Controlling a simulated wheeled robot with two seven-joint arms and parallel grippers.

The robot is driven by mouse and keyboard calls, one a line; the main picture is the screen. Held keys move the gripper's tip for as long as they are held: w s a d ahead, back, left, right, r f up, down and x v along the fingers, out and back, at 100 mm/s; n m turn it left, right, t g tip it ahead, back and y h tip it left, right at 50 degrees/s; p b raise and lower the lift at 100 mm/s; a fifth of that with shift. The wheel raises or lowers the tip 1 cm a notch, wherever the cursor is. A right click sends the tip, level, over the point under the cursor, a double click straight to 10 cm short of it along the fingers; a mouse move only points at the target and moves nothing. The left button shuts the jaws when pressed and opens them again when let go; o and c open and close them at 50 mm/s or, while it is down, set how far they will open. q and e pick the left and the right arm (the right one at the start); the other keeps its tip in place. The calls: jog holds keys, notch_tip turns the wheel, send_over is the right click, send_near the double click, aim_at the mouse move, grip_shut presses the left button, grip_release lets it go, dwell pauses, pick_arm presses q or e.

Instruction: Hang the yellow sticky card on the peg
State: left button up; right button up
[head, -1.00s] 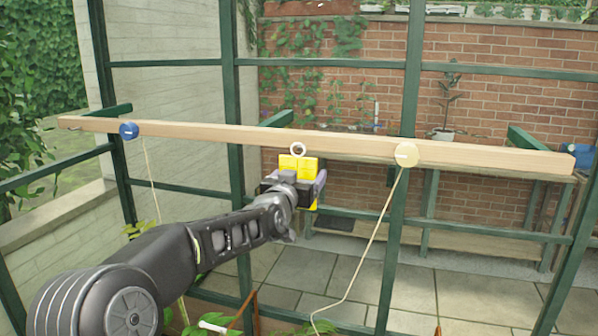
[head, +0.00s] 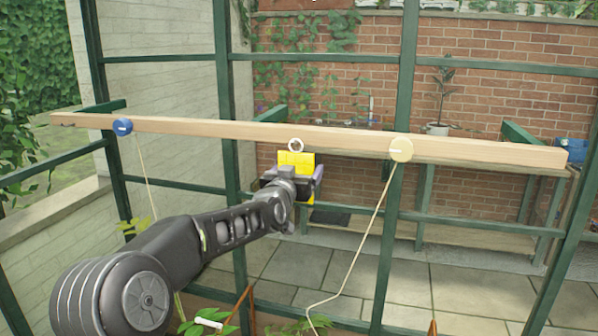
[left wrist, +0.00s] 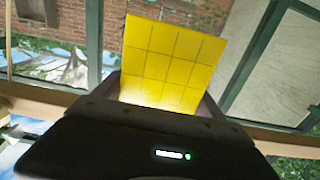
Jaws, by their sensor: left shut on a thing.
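My left gripper (head: 292,182) is shut on the card's lower part. The left wrist view shows the card's gridded face (left wrist: 172,62) rising from the jaws. No peg is clearly distinguishable near the ring. My right gripper is out of view.
The wooden beam (head: 480,151) crosses the green frame. Green posts (head: 227,100) stand behind. A potted plant (head: 437,128) is on the back bench.

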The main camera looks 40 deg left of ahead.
pick_arm(q)
jog(key=o, duration=1.4)
jog(key=shift+s, duration=0.1)
jog(key=shift+s+d+b, duration=0.1)
jog(key=shift+s+b, duration=0.2)
jog(key=shift+b, duration=0.05)
jog(key=b+v, duration=0.3)
jog(key=v, duration=0.4)
